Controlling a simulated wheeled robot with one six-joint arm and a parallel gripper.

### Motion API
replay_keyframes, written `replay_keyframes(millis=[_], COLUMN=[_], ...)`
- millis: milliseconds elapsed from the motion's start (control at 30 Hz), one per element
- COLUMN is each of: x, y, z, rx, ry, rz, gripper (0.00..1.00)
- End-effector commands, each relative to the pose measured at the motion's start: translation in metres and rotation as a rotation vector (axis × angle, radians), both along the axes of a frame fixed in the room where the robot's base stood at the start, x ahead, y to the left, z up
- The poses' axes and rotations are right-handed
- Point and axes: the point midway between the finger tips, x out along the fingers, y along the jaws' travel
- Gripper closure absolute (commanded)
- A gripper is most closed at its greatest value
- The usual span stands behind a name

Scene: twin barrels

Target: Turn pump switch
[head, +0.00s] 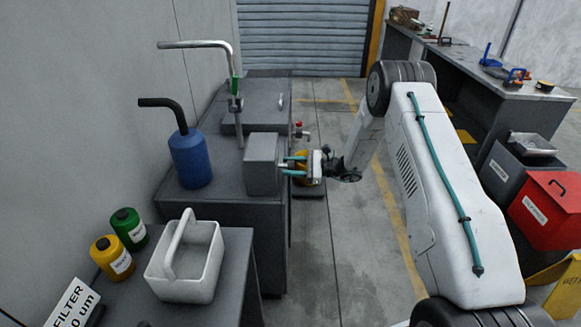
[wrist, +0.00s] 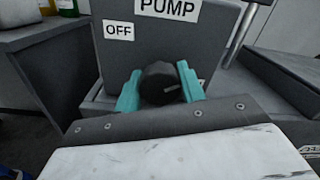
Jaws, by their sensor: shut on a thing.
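The grey pump box (head: 261,165) stands on a dark cabinet in the head view. In the wrist view the box (wrist: 140,65) carries a "PUMP" label (wrist: 168,8) and an "OFF" label (wrist: 119,30) to the upper left of the switch. The pump switch (wrist: 160,84) is a round black knob with a pale mark pointing right. My gripper (wrist: 160,92) is shut on the knob, one teal finger on each side. In the head view my gripper (head: 290,166) meets the box's right face; the knob cannot be made out there.
A blue bottle (head: 190,158) and a bent metal pipe (head: 236,80) stand by the box. A white carrier (head: 190,272), a green bottle (head: 128,228) and a yellow bottle (head: 112,258) are on the nearer table. A red box (head: 548,212) stands right; the floor (head: 345,230) between is clear.

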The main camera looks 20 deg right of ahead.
Motion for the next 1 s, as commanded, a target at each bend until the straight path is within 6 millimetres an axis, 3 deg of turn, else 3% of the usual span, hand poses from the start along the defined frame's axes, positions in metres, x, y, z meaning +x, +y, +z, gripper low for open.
replay_keyframes(millis=[1000], x=[-0.0001], y=[-0.0014], z=[-0.0005], rx=[-0.282], ry=[-0.863], rz=[-0.003], gripper=[0.83])
